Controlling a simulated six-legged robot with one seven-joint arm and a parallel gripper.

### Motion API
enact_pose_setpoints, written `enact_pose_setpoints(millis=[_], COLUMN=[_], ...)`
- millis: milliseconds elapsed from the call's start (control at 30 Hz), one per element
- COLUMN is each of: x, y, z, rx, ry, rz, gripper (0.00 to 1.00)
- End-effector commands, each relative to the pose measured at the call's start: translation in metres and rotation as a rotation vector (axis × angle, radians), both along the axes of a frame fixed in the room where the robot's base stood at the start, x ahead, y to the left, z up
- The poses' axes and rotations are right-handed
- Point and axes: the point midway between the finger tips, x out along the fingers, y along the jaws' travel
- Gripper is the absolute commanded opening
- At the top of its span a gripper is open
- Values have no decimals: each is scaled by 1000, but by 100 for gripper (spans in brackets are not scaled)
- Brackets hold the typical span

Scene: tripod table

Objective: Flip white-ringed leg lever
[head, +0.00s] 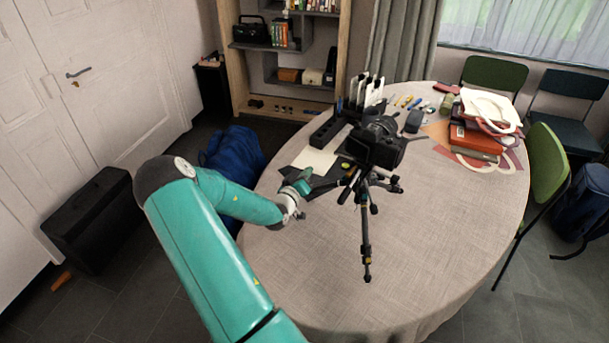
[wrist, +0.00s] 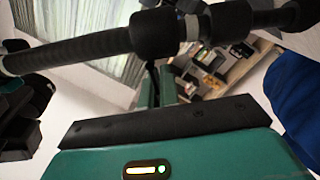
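A black camera tripod stands on the round table, with a camera (head: 374,142) on top. One leg (head: 366,235) comes toward the front; another reaches left toward my gripper (head: 300,182). In the wrist view a black tripod leg (wrist: 75,54) crosses the top of the picture. A white ring (wrist: 191,27) sits on it between dark clamp collars (wrist: 152,34). The lever itself is hard to tell from the dark collars. My gripper (wrist: 157,88) points toward the leg below the ring. Its two teal fingers stand apart with a narrow gap, and nothing shows held between them.
The table (head: 300,270) is clear at the front. A black organiser (head: 330,132), small tools and a stack of books (head: 475,140) lie at the back. A blue bag (head: 233,152) is beside the table on the left. Green chairs (head: 548,165) stand to the right.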

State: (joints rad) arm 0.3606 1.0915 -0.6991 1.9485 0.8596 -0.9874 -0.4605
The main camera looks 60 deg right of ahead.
Motion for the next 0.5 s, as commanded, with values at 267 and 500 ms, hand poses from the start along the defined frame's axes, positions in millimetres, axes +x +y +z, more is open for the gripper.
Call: enact_pose_setpoints(millis=[267, 500], x=[-6, -8], y=[0, 0], z=[4, 5], rx=[-7, -10], ry=[-173, -244], rz=[-1, -1], gripper=[0, 0])
